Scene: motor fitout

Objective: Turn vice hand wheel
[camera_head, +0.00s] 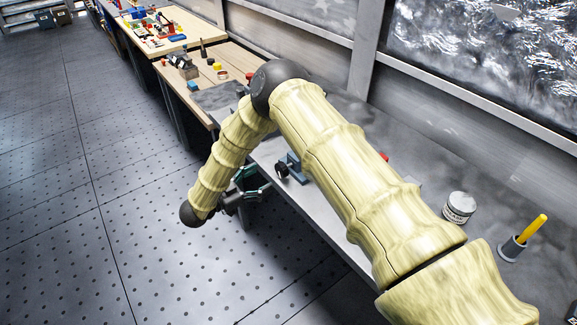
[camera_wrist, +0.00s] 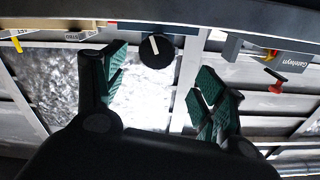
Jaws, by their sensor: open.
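The blue vice (camera_head: 292,163) sits at the front edge of the grey bench, just right of my gripper in the head view. Its dark hand wheel (camera_head: 281,170) faces my gripper. In the wrist view the hand wheel (camera_wrist: 157,47) is a black disc with a white mark, seen between and beyond the fingers. My gripper (camera_head: 262,186) has green fingers and is open and empty; its fingers show on both sides of the wheel in the wrist view (camera_wrist: 160,68). I cannot tell whether a finger touches the wheel. My arm hides part of the bench behind the vice.
The grey bench (camera_head: 425,165) carries a white jar (camera_head: 459,208) and a yellow-handled tool (camera_head: 530,230) in a holder. A grey labelled block (camera_wrist: 232,49) and a red T-shaped part (camera_wrist: 278,83) show in the wrist view. Wooden benches (camera_head: 225,60) stand beyond. The floor at left is clear.

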